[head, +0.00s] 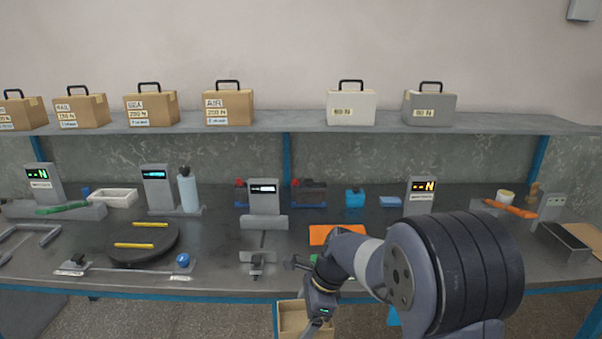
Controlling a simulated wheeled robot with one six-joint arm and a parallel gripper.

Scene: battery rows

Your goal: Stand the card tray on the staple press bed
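I cannot tell for sure which thing is the card tray. A tan open box (291,321) shows low in the picture, in front of the table's front edge, partly cut off by the frame and partly behind my arm. A grey press-like machine (263,197) with a lit display stands mid-table, with a grey block at its foot; whether it is the staple press is unclear. My gripper (298,263) seems to be the dark end at the table's front edge, right of a small grey fixture (256,262). Its fingers are too small to read.
A black round turntable (145,243) with yellow bars lies left. An orange flat piece (335,234) lies behind my arm. Other display machines (158,188), a white bin (113,197) and a bottle (188,189) stand along the back. A shelf (290,123) with handled cases runs above.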

